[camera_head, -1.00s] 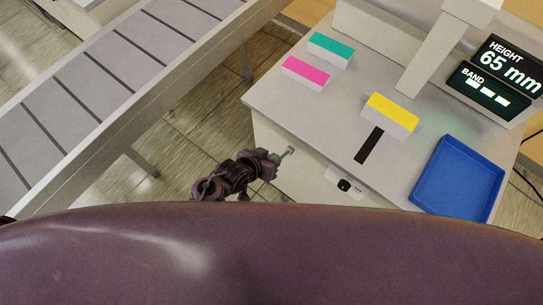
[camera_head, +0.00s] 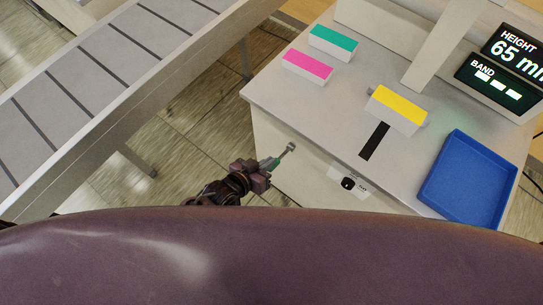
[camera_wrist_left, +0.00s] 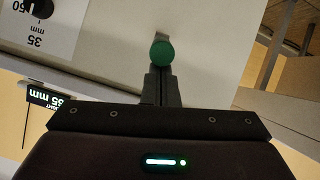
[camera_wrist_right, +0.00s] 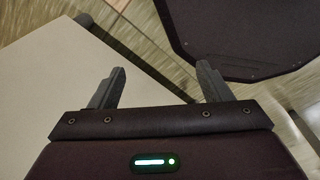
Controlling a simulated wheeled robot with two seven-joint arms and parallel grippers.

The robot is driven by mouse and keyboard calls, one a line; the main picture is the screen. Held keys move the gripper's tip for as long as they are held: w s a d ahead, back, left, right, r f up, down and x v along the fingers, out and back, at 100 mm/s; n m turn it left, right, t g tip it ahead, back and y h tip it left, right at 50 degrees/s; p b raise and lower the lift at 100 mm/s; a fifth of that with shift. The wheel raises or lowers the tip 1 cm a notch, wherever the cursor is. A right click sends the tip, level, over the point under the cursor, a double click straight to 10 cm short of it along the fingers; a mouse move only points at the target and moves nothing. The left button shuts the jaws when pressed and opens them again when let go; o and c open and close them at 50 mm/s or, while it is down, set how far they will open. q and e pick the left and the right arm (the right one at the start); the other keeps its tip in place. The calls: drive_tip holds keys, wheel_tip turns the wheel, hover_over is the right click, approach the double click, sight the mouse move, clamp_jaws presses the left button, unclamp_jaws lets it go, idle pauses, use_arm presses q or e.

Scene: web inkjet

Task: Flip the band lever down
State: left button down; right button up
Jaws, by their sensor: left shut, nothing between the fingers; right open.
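The band lever is a short grey metal arm (camera_head: 286,151) with a green knob on the machine's front panel, left of the dial. In the head view it slants from its upper right end down left to the green knob (camera_head: 271,164). My left gripper (camera_head: 262,170) is shut and empty, with its tips at the knob. In the left wrist view, the green knob (camera_wrist_left: 162,52) covers the ends of the closed fingers (camera_wrist_left: 160,77); I cannot tell whether they touch it. My right gripper (camera_wrist_right: 161,70) is open and empty; the head view does not show it.
A black dial (camera_head: 348,183) is on the same front panel. On the machine top are teal (camera_head: 334,38), pink (camera_head: 308,65) and yellow (camera_head: 398,107) blocks, a black slot and a blue tray (camera_head: 468,180). A display (camera_head: 502,75) reads 65 mm. A conveyor (camera_head: 100,80) stands left.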

use_arm(q)
wheel_tip(320, 180, down, 10)
drive_tip(key=s+t+h+b, duration=0.1)
drive_tip(key=t+h+b, duration=0.4)
drive_tip(key=b, duration=1.3)
drive_tip(key=shift+a+f+m+t, duration=0.25)
drive_tip(key=shift+a+m+t, duration=0.05)
drive_tip(key=shift+t, duration=0.2)
